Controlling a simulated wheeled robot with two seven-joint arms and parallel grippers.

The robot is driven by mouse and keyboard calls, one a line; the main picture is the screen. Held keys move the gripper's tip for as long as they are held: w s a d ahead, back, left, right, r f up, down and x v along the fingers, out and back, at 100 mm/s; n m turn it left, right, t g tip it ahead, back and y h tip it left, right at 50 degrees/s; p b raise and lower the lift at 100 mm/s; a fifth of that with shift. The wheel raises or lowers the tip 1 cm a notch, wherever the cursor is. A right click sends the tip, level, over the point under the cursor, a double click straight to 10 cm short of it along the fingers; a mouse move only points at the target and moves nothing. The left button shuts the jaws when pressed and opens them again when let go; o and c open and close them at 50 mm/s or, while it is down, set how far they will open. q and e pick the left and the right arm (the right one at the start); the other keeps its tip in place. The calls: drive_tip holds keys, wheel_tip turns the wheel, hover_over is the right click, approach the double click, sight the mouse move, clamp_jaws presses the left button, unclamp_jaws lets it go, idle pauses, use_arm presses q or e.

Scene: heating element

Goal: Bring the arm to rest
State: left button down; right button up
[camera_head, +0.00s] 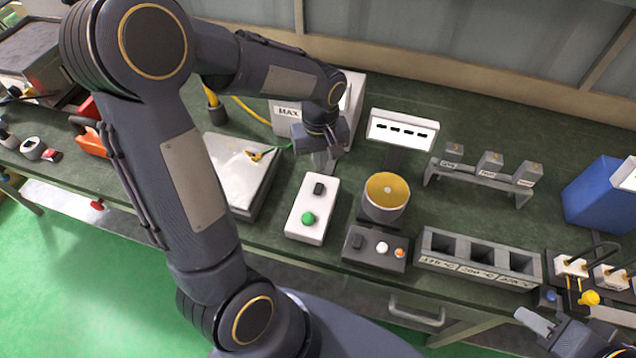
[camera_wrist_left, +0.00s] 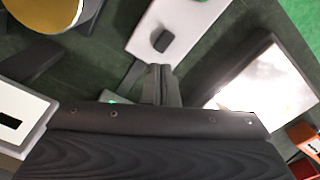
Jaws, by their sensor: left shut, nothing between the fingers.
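My left arm comes in from the left and bends over the bench in the head view. Its gripper (camera_head: 324,160) points down above the green bench, just behind the white box with a green button (camera_head: 308,218). In the left wrist view the fingers (camera_wrist_left: 160,86) are together with nothing between them, and the white box (camera_wrist_left: 180,30) lies beyond them. My right gripper (camera_head: 545,325) shows only partly at the lower right corner, with one finger clear; its opening cannot be judged.
A gold-topped cylinder (camera_head: 387,192) and a display panel (camera_head: 402,130) stand right of the left gripper. A flat plate (camera_head: 238,175) lies left. A three-slot holder (camera_head: 478,262), a block rack (camera_head: 478,182) and a blue box (camera_head: 598,196) are further right.

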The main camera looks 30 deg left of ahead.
use_arm(q)
drive_tip(key=shift+r, duration=0.25)
idle(0.3)
drive_tip(key=s+d+r+m+t+h, duration=0.2)
drive_tip(key=s+r+m, duration=0.1)
drive_tip(key=s, duration=0.5)
drive_tip(key=s+d+r+m+t+h, duration=0.1)
drive_tip(key=s+d+r+m+t, duration=0.1)
drive_tip(key=s+r, duration=0.4)
drive_tip(key=s+m+t, duration=0.1)
drive_tip(key=s+m, duration=0.1)
drive_tip(key=s, duration=0.1)
drive_tip(key=shift+r+t+h, duration=0.3)
drive_tip(key=shift+h, duration=0.1)
drive_tip(key=shift+w, duration=0.1)
drive_tip(key=w+a+f+g+y+b, duration=0.1)
drive_tip(key=w+g+y+b, duration=0.1)
drive_tip(key=w, duration=0.5)
drive_tip(key=w+a+f+n+g+y+b, duration=0.1)
drive_tip(key=w+a+g+b, duration=0.1)
drive_tip(key=w, duration=0.6)
drive_tip(key=shift+a+f+g+y, duration=0.2)
drive_tip(key=shift+g+y, duration=0.2)
drive_tip(key=shift+g, duration=0.4)
